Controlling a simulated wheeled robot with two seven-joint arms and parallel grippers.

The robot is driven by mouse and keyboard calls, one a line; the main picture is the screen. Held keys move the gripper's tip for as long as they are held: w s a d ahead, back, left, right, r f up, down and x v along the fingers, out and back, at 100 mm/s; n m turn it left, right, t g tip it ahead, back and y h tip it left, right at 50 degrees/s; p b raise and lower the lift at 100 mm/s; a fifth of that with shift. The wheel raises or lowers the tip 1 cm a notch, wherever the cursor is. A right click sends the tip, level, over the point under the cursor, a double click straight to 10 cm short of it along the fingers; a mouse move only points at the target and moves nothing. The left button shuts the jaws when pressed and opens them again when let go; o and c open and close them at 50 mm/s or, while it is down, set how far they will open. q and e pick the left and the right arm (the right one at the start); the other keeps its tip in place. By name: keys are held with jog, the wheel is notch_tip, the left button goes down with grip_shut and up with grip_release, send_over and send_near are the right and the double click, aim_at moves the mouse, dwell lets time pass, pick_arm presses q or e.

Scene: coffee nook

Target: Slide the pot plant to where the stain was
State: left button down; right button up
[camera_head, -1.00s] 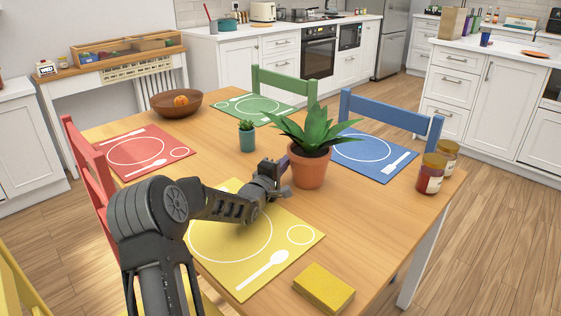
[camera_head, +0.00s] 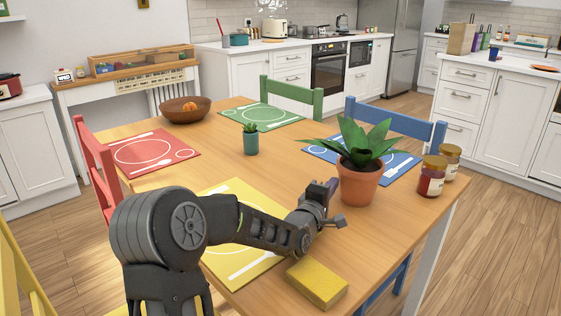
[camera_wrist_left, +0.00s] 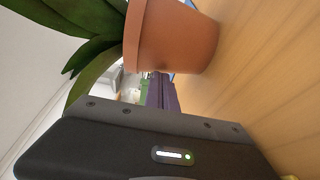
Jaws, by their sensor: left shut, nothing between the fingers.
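The pot plant (camera_head: 358,182), a spiky green plant in a terracotta pot, stands upright on the wooden table in front of the blue placemat. My left gripper (camera_head: 329,190) is shut and empty, low at the left side of the pot. In the left wrist view the pot (camera_wrist_left: 175,38) fills the top, close beyond the dark shut fingers (camera_wrist_left: 160,94). I cannot tell for sure whether the fingers touch it. No stain shows on the visible tabletop. My right gripper is not in view.
Two jars (camera_head: 432,176) stand to the right of the pot near the table edge. A yellow sponge (camera_head: 317,283) lies at the front. A small teal-potted plant (camera_head: 251,143) and a brown bowl (camera_head: 186,110) stand farther back. Bare wood (camera_head: 385,225) lies in front of the pot.

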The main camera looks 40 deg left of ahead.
pick_arm(q)
jog(key=shift+v, duration=3.9)
jog(key=shift+p, duration=0.3)
